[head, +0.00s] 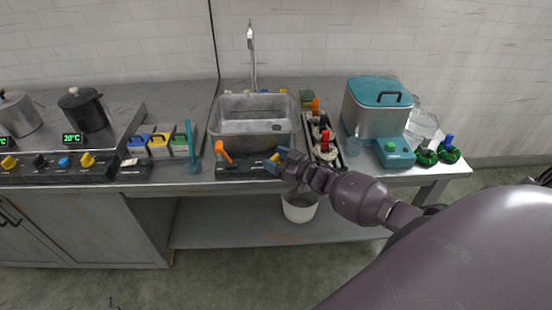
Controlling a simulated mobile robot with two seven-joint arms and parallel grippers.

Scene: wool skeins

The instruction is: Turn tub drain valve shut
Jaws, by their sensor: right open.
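A grey metal tub (229,132) is set into the counter under a tall tap. On a dark panel (245,167) at its front stand an orange lever (223,151) on the left and a small yellow handle (275,156) on the right. I cannot tell from any label which one is the drain valve. My right gripper (274,159) is open at the yellow handle, its blue-grey fingers on either side of it. I cannot tell whether they touch it. My left gripper is not in view.
A rack with red and orange handles (326,141) stands right of the tub, beside a teal-lidded vat (376,107). Left are a blue stick in a cup (189,140), coloured boxes (159,144) and a stove with pots (82,108). A white bucket (299,208) sits below.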

